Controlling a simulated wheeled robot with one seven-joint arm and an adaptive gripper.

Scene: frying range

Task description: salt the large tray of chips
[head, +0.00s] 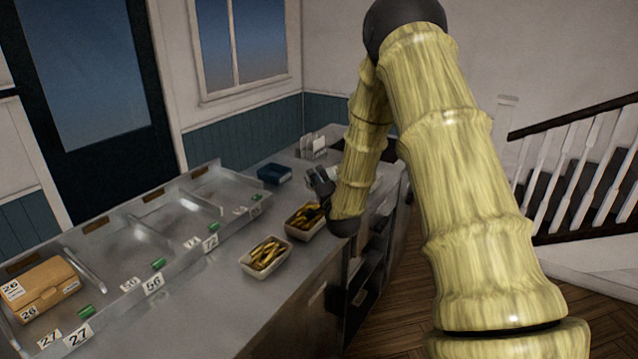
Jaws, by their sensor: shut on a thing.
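Two pale trays of golden chips stand on the steel counter (215,290). The nearer tray (248,269) is in the middle of the counter. The farther tray (297,233) is just behind it to the right, and they look close in size, so I cannot tell which is the large one. My dark gripper (319,187) is above the far end of the farther tray, below my bent arm. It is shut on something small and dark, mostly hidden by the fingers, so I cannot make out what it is. I cannot tell whether any salt lies on the chips.
A steel rack with numbered bays (130,262) runs along the left, with a brown box (45,285) in the nearest bay. A dark blue container (274,174) and white upright cards (313,146) stand farther back. Open shelves (366,285) are under the counter's right edge.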

